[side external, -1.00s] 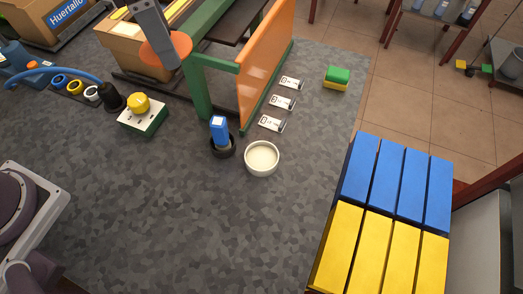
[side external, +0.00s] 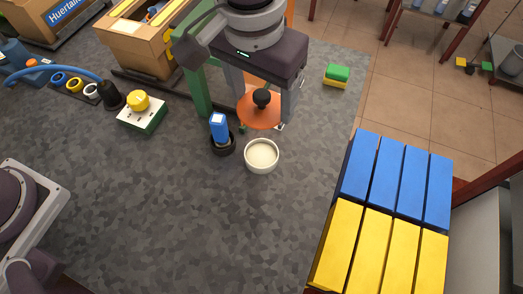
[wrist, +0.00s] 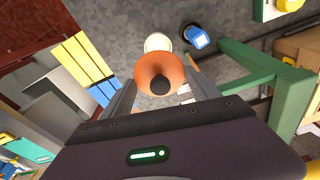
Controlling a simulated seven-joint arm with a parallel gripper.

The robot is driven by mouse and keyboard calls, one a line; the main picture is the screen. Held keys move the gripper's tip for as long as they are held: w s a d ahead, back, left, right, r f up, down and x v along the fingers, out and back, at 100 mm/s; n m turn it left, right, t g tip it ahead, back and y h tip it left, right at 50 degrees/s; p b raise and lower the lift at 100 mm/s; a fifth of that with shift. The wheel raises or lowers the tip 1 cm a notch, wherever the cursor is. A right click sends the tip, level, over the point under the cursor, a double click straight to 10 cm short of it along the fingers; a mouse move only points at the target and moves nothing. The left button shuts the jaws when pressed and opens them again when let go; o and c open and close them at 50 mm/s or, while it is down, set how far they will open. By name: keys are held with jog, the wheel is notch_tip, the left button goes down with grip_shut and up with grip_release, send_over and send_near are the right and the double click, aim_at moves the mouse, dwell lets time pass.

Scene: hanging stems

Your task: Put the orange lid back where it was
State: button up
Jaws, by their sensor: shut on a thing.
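The orange lid (side external: 254,115) with a black knob (side external: 262,97) is between the two fingers of my gripper (side external: 261,110), which is shut on it across its rim. The lid is roughly level, knob up, and held in the air. The white round bowl (side external: 262,157) stands open on the grey floor, just below the lid in the side view. In the wrist view the lid (wrist: 150,66) sits between the fingertips, and part of the bowl (wrist: 157,42) shows just beyond its edge.
A blue box-like item in a black round holder (side external: 221,136) stands close to the left of the bowl. A green frame (side external: 197,92) stands behind. A green-and-yellow block (side external: 337,76) lies right. Blue and yellow blocks (side external: 385,210) fill the right front. Floor in front is clear.

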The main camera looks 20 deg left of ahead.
notch_tip(320, 180, down, 14)
jog(key=shift+r, duration=0.1)
jog(key=o, duration=1.3)
jog(key=shift+f, duration=0.2)
jog(key=shift+r, duration=0.1)
